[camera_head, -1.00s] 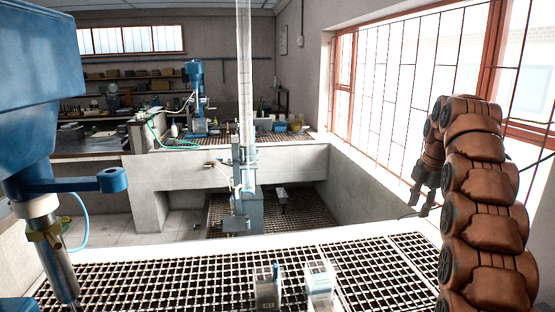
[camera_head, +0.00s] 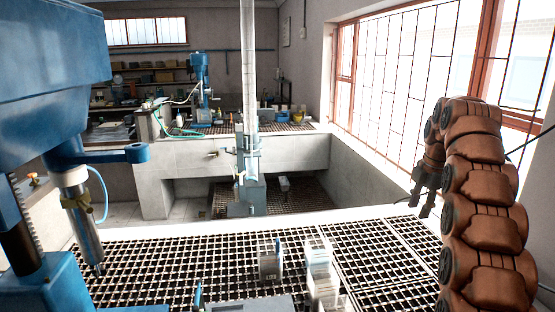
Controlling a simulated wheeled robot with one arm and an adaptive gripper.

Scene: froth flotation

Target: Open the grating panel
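A dark metal grating (camera_head: 200,262) with square openings covers the bench top in front of me. Seams divide it into panels, and a narrower panel (camera_head: 365,262) lies at the right, flat and level with the rest. I cannot tell which panel is the task's. My gripper (camera_head: 421,206) hangs at the right, beyond the bend of my brown arm. Its two dark fingers look apart, with nothing between them. It is above and to the right of the grating, not touching it.
A blue machine (camera_head: 50,65) with a metal spindle stands close at the left. Small clear and white containers (camera_head: 320,272) stand on the grating. A tall clear column (camera_head: 249,90) rises behind, above a lower pit with grating. A barred window (camera_head: 400,90) lines the right wall.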

